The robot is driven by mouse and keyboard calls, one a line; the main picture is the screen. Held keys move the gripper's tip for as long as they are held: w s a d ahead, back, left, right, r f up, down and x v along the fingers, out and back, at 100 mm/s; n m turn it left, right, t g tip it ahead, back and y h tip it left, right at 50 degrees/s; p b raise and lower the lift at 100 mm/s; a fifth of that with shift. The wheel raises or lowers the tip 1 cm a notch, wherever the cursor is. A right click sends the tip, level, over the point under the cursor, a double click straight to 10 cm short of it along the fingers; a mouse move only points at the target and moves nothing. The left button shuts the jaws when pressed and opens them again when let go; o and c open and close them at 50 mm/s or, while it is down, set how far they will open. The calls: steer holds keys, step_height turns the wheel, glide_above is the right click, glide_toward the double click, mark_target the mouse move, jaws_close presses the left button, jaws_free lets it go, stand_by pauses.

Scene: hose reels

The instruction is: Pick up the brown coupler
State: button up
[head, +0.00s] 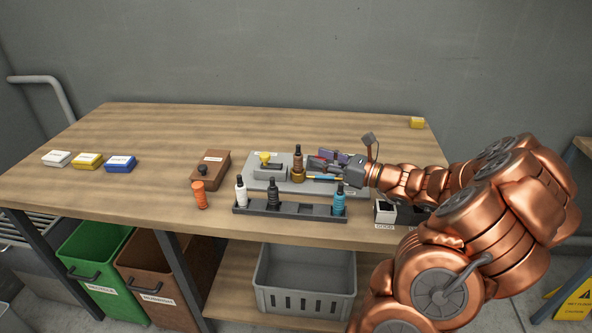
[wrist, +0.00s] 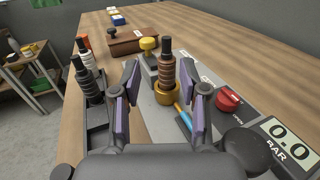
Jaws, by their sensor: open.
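The brown coupler (head: 298,157) stands upright with a black tip on a gold ring fitting (head: 298,174) on a grey panel. In the wrist view the brown coupler (wrist: 167,72) is straight ahead, between the lines of my two fingers. My gripper (head: 321,167) is to the right of the coupler in the head view, pointing left at it. In the wrist view my gripper (wrist: 160,78) is open, with purple-padded fingers spread left and right. The coupler appears beyond the fingertips; whether they touch it I cannot tell.
A dark rack (head: 305,209) in front holds white (head: 241,191), black (head: 272,192) and blue (head: 339,201) couplers. An orange coupler (head: 199,195) stands left. A yellow knob (wrist: 149,45), red knob (wrist: 229,98) and gauge (wrist: 285,143) flank the coupler. The table's left is mostly clear.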

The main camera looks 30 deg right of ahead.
mark_target(298, 155)
steer(key=x, duration=0.2)
steer(key=p+x, duration=0.1)
steer(key=x, duration=0.1)
steer(key=d+x, duration=0.1)
steer(key=x, duration=0.1)
steer(key=shift+w+a+p, duration=0.2)
steer(key=shift+w+p, duration=0.1)
steer(key=shift+w, duration=0.15)
steer(key=shift+w+a, duration=0.3)
steer(key=shift+w, duration=0.35)
jaws_close()
